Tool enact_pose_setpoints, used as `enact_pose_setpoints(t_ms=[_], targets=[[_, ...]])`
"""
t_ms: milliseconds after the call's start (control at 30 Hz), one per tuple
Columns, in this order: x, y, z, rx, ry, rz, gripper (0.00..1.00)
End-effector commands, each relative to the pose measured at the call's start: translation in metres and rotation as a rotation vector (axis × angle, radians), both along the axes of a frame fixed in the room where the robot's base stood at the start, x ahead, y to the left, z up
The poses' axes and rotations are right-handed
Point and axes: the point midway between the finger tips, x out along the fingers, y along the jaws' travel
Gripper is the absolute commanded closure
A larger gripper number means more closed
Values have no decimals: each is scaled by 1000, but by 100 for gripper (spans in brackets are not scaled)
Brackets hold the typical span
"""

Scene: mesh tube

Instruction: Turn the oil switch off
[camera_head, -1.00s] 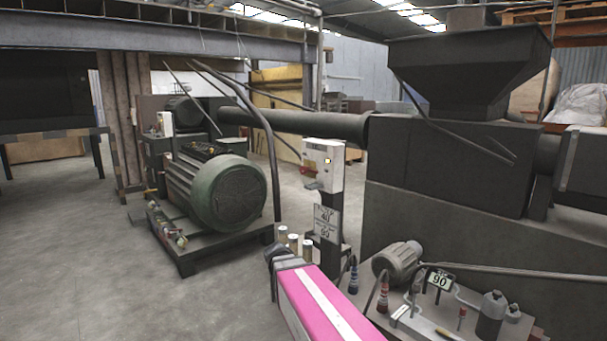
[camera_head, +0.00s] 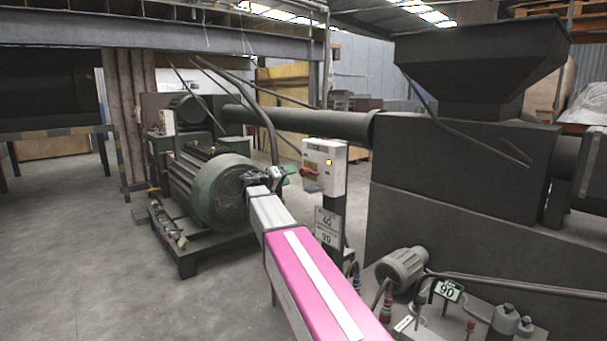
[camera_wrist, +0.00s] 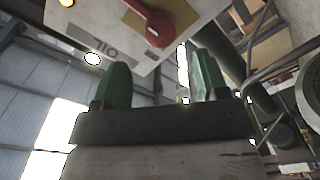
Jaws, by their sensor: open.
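The oil switch box is a pale control box (camera_head: 324,160) on a dark post in the head view, with a red rotary handle (camera_head: 311,171) on its front and a small yellow light. In the wrist view the red handle (camera_wrist: 153,25) is large at the top, on a yellow plate, with upside-down lettering that looks like "OIL" below it. My gripper (camera_head: 288,172) is just left of the box in the head view. In the wrist view its two green fingers (camera_wrist: 158,88) are apart, with nothing between them. The handle lies beyond the fingertips; I see no contact.
A green motor (camera_head: 220,190) stands behind and left of my arm. A dark machine with a hopper (camera_head: 480,65) fills the right. A sign plate (camera_head: 328,226) hangs below the box. A small pump (camera_head: 402,268) sits at the lower right. Open floor lies at the left.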

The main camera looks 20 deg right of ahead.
Motion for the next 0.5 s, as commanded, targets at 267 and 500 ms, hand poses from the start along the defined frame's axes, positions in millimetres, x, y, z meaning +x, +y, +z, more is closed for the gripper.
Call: enact_pose_setpoints(t_ms=[267,500], targets=[[20,-47,0,1,1,-2,33],[30,-71,-1,1,1,0,33]])
